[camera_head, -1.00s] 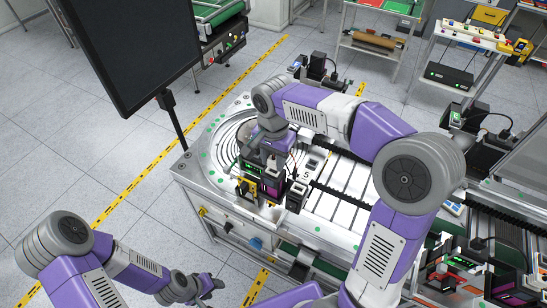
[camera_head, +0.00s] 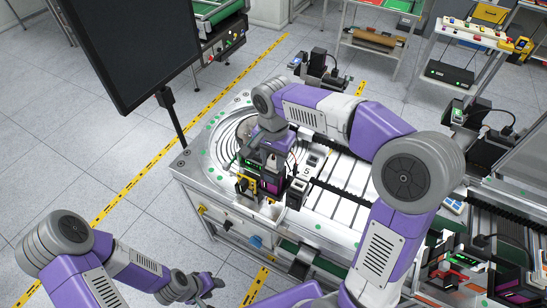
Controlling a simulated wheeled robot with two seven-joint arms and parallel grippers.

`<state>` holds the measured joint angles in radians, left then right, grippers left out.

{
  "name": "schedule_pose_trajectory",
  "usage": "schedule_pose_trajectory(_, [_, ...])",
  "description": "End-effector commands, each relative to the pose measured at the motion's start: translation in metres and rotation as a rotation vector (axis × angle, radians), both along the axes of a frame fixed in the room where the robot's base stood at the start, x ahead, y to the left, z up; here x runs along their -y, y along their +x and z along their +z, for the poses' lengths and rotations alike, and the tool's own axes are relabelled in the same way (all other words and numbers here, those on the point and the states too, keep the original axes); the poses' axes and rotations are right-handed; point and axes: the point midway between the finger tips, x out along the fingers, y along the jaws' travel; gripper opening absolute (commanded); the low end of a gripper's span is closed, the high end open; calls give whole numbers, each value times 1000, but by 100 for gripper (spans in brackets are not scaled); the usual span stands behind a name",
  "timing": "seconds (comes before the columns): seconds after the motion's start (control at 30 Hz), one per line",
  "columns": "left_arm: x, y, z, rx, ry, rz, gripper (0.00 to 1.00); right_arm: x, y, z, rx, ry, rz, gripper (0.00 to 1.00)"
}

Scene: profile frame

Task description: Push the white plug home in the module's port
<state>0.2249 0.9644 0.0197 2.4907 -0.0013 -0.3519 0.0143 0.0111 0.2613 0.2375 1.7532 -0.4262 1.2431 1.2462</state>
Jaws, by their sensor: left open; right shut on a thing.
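My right gripper (camera_head: 264,160) reaches down from the purple and white arm onto a cluster of dark modules on the metal table. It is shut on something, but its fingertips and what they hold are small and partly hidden. A dark module with a magenta strip (camera_head: 281,184) stands right under and beside it. A yellow and black block (camera_head: 243,184) stands to the left. I cannot make out the white plug or the module's port for certain. My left gripper (camera_head: 205,287) is open and empty, low in the view, away from the table.
The metal table (camera_head: 335,227) carries a round ringed plate and dark rails to the right of the modules. A black monitor (camera_head: 130,45) on a pole stands at the table's left. Small black devices stand on the right side.

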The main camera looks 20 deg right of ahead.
Motion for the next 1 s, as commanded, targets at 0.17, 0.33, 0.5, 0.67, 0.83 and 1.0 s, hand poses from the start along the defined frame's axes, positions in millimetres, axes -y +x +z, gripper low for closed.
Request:
schedule_pose_trajectory(0.17, [0, 0, 0, 0, 0, 0, 47, 0, 0, -1, -4, 0, 0, 43])
schedule_pose_trajectory(0.33, [0, 0, 0, 0, 0, 0, 47, 0, 0, -1, -2, -1, 0, 65])
schedule_pose_trajectory(0.5, [0, 0, 0, 0, 0, 0, 47, 0, 0, -1, -1, 0, 0, 65])
schedule_pose_trajectory(0.67, [0, 0, 0, 0, 0, 0, 47, 0, 0, 5, 1, 1, 0, 65])
schedule_pose_trajectory(0.83, [0, 0, -1, 0, 0, 0, 47, 0, 1, 31, 3, 0, 0, 65])
schedule_pose_trajectory(1.0, [0, 0, 0, 0, 0, 0, 47, -1, 1, 59, 2, 1, 0, 65])
